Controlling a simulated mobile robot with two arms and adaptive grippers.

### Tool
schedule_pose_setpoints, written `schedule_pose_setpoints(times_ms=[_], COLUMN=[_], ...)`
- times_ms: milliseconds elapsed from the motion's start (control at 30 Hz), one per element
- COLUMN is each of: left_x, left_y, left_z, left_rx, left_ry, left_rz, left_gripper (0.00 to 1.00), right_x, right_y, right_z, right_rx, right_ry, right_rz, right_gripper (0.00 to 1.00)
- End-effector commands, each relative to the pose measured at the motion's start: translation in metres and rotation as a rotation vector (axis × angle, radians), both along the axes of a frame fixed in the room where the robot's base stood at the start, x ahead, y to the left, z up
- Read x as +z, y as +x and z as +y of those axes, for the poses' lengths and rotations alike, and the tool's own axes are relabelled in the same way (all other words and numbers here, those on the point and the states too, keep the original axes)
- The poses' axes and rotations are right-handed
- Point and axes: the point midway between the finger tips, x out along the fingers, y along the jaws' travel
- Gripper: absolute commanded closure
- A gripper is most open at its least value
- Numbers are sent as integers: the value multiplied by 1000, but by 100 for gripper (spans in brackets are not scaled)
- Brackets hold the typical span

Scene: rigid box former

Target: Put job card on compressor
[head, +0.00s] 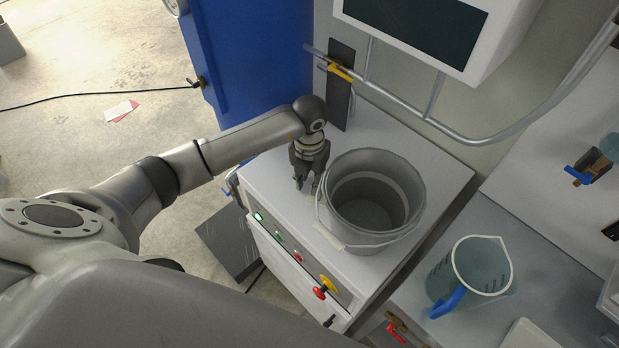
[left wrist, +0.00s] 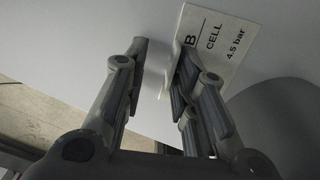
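A white card (left wrist: 222,38) printed "B CELL 4.5 bar" shows in the left wrist view, against a pale surface; I take it for the job card. I cannot make it out in the head view. My left gripper (head: 306,186) points down over the white cabinet top, left of the bucket. In the left wrist view its fingers (left wrist: 160,52) are apart with nothing clasped, and the right finger overlaps the card's left part. The white cabinet (head: 285,210) has buttons on its front; I cannot tell whether it is the compressor. My right gripper is not in view.
A grey bucket (head: 373,235) stands on the cabinet beside my left gripper. A measuring jug (head: 470,272) stands on the lower right surface. A pipe (head: 405,112) runs behind the cabinet, and a blue panel (head: 255,65) stands at back left. Red-and-white papers (head: 121,111) lie on the floor.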

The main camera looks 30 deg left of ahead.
Motion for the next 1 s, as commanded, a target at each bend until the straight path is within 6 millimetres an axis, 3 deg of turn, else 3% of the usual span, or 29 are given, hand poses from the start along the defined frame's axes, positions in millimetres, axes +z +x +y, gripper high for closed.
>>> schedule_pose_setpoints(times_ms=[167, 267, 700, 1000], left_x=[4, 16, 104, 123], left_y=[-1, 1, 1, -1], left_z=[-1, -1, 0, 0], left_rx=[-1, -3, -1, -1], left_ry=[-1, -2, 0, 0], left_rz=[2, -3, -4, 2], left_gripper=[73, 73, 73, 73], right_x=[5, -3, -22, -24], right_y=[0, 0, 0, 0], right_z=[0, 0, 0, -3], right_rx=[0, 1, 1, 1], right_ry=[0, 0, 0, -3], right_rz=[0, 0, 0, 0], right_gripper=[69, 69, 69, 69])
